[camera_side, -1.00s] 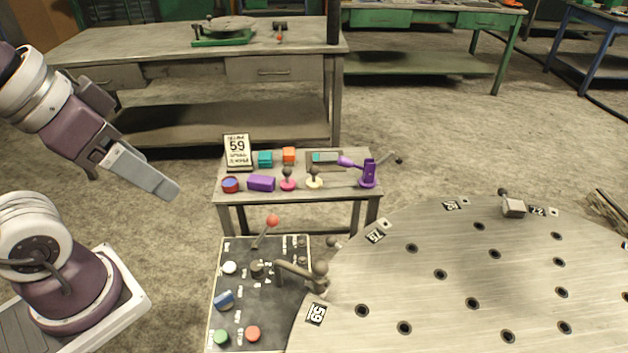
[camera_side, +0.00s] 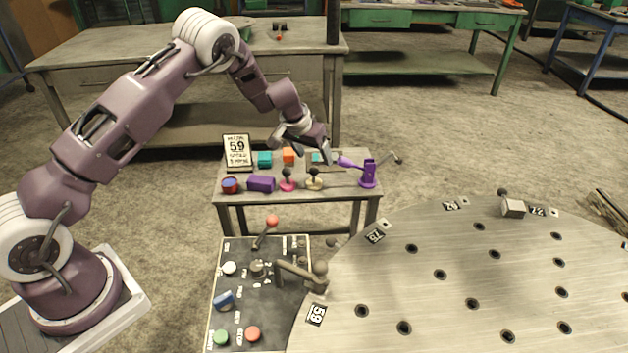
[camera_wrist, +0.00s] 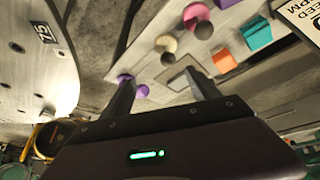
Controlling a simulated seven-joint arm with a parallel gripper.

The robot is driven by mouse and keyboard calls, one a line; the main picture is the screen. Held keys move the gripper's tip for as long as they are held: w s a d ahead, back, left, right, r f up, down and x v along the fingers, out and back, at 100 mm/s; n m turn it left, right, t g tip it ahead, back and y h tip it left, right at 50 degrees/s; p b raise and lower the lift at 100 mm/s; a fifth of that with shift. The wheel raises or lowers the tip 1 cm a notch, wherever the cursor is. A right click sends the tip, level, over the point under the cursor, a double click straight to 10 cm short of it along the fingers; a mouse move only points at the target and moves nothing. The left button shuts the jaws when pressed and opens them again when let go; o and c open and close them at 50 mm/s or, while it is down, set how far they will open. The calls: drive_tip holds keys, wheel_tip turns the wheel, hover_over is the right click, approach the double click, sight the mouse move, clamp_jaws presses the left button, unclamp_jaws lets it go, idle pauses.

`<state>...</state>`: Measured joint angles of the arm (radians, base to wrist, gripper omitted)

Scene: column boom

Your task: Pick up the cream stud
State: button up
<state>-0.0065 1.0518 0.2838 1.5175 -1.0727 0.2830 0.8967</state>
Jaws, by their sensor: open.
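The cream stud (camera_side: 314,184) stands upright on the small grey table (camera_side: 290,201), toward its front. It has a pale cream base and a dark round knob. In the wrist view, the cream stud (camera_wrist: 164,42) lies beyond my fingertips, near the middle top. My gripper (camera_side: 301,145) is open and empty, above the back of the small table and a little to the left of the stud. In the wrist view, the two fingers of my gripper (camera_wrist: 160,78) are spread apart. No contact with the stud shows.
A pink stud (camera_side: 287,184) and a purple block (camera_side: 261,184) stand left of the cream stud. A purple bracket (camera_side: 367,174) with a cone stands to its right. Teal (camera_side: 265,159) and orange (camera_side: 288,155) blocks and a sign (camera_side: 237,152) stand behind. A round metal plate (camera_side: 460,270) lies front right.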

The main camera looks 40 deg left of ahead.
sight(313, 175)
drive_tip(key=shift+y, duration=0.3)
drive_tip(key=f, duration=0.1)
drive_tip(key=a+f, duration=0.1)
drive_tip(key=f, duration=0.2)
drive_tip(key=shift+w+a+f, duration=0.15)
drive_tip(key=shift+a+f, duration=0.15)
drive_tip(key=shift+f, duration=0.1)
drive_tip(key=x, duration=0.6)
drive_tip(key=shift+d+f, duration=0.1)
drive_tip(key=shift+f, duration=0.35)
drive_tip(key=c, duration=1.5)
